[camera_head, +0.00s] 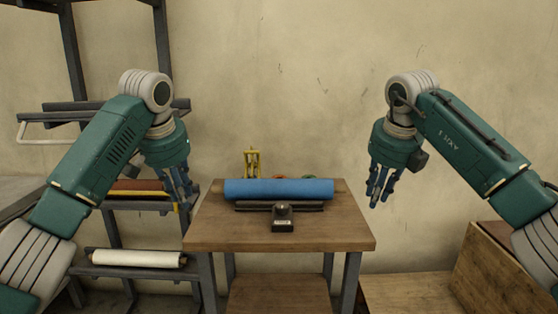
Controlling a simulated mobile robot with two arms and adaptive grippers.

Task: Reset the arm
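My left gripper (183,186) hangs in the air at the left side of the wooden table (280,237), fingers pointing down. My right gripper (378,190) hangs in the air to the right of the table, fingers also pointing down. Nothing shows held in either one. The fingers are small and seen at an angle, so how far apart they stand is hard to tell. A blue roll (279,189) lies across the table between the two grippers, apart from both.
A dark bar (255,206) and a small black block with a knob (283,219) sit in front of the roll. A yellow object (251,162) stands behind it. A rack at left holds a white roll (138,258). A wooden box (497,268) is at right. The table's front is clear.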

